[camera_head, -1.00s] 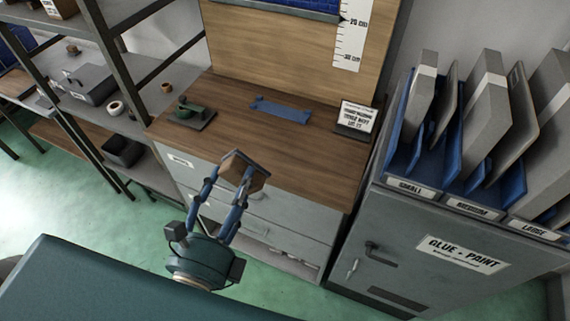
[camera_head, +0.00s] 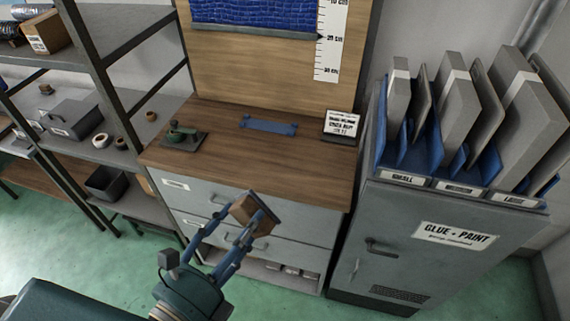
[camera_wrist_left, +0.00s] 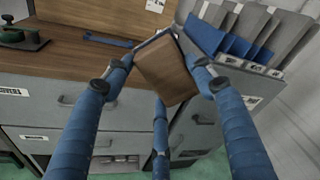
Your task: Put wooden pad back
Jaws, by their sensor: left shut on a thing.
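My left gripper (camera_head: 236,228) has blue fingers and is shut on a wooden pad (camera_head: 250,215), a small brown block with a dark edge. The pad is held tilted in the air in front of the drawer cabinet, below the wooden worktop (camera_head: 235,160). In the left wrist view the brown face of the pad (camera_wrist_left: 167,72) shows between the blue fingers (camera_wrist_left: 163,85). My right gripper is not in view.
On the worktop lie a green tool on a dark plate (camera_head: 183,136), a blue bracket (camera_head: 268,125) and a small sign (camera_head: 341,124). A grey cabinet (camera_head: 420,245) with slotted panels stands right. Shelves (camera_head: 97,145) stand left. The worktop's front middle is clear.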

